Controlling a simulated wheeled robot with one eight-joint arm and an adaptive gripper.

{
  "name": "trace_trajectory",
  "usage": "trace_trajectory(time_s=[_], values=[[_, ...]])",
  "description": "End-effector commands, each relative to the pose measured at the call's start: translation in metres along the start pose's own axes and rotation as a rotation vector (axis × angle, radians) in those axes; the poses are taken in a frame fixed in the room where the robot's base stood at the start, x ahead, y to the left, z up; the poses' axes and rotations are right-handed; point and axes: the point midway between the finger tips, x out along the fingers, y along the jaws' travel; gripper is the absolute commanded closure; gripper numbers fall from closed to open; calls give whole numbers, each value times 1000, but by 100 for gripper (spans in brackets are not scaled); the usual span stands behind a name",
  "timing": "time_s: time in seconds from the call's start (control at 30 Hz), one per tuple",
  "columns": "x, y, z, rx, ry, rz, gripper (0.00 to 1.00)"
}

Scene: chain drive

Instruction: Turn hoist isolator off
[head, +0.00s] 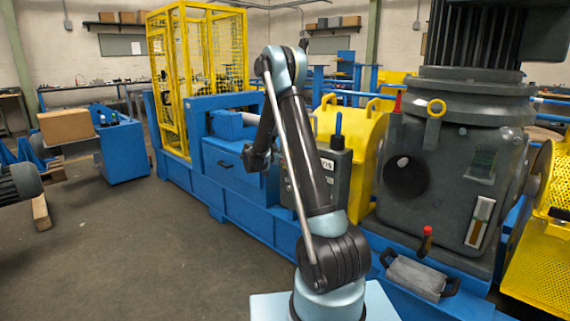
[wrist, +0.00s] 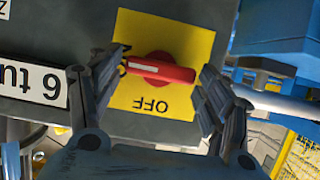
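The hoist isolator's red rotary handle (wrist: 162,69) sits on a yellow plate (wrist: 185,35) in the wrist view. The handle lies nearly level across the plate, with a pale mark on its left part. The word OFF reads upside down below it. Partly covered lettering shows at its left end. My gripper (wrist: 163,66) is open, with one finger on each side of the handle. The right finger is close to the handle's right end; whether it touches is unclear. In the head view my arm hides the isolator's face.
A grey box (head: 340,175) with a blue-topped lever stands behind my arm. A yellow guard (head: 368,130) and a large grey housing (head: 440,165) stand to its right. A blue machine bed (head: 240,200) runs along the front. The floor at left is open.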

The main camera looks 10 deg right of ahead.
Motion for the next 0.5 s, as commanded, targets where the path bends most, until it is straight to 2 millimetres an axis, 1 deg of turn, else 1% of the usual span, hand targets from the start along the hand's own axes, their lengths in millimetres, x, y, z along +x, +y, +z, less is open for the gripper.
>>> trace_trajectory(time_s=[0.03,0.1,0.5], values=[[0,0,0,0,0,0,49],[0,0,0,0,0,0,64],[0,-2,0,-36,1,13,64]])
